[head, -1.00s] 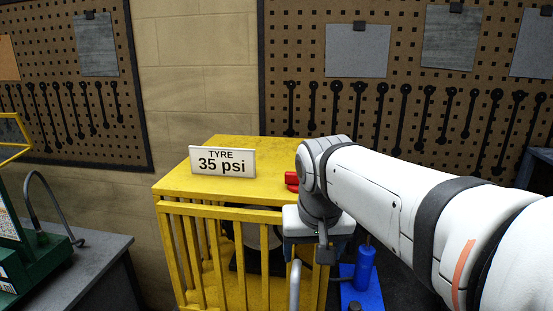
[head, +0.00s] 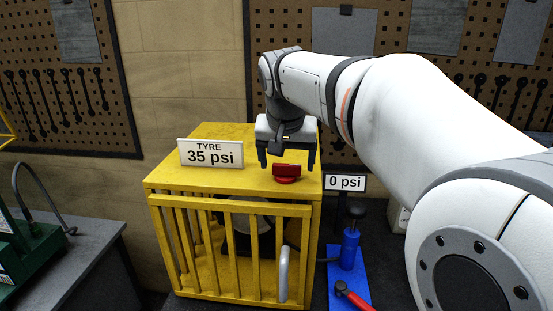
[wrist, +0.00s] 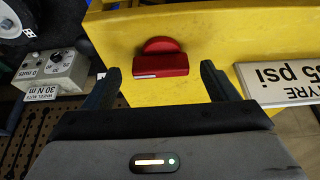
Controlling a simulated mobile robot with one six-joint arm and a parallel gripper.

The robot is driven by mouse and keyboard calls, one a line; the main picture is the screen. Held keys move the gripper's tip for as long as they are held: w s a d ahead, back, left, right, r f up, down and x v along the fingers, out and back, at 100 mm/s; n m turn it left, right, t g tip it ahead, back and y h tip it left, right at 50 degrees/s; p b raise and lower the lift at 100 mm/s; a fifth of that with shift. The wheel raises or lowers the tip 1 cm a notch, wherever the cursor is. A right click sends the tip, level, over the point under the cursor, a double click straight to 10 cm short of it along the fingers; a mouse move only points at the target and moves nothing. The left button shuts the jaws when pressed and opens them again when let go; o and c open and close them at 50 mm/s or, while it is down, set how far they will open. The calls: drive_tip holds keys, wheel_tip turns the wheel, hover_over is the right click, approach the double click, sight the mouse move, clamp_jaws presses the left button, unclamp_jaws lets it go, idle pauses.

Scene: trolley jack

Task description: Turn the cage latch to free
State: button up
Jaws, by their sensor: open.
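The cage (head: 235,206) is a yellow barred box with a solid top. The red latch (head: 287,173) sits on the cage top near its front right, a bar on a round base. In the wrist view the latch (wrist: 160,64) lies between and just beyond the fingertips, with a white stripe along one edge. My gripper (head: 287,164) is open, pointing down over the cage top, close to the latch and just behind it. No contact with the latch shows.
A "TYRE 35 psi" sign (head: 211,153) stands on the cage top left of the latch. A grey door handle (head: 283,274) stands at the cage front.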

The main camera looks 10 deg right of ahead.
drive_tip(key=shift+w+f, duration=0.25)
drive_tip(key=shift+f, duration=0.35)
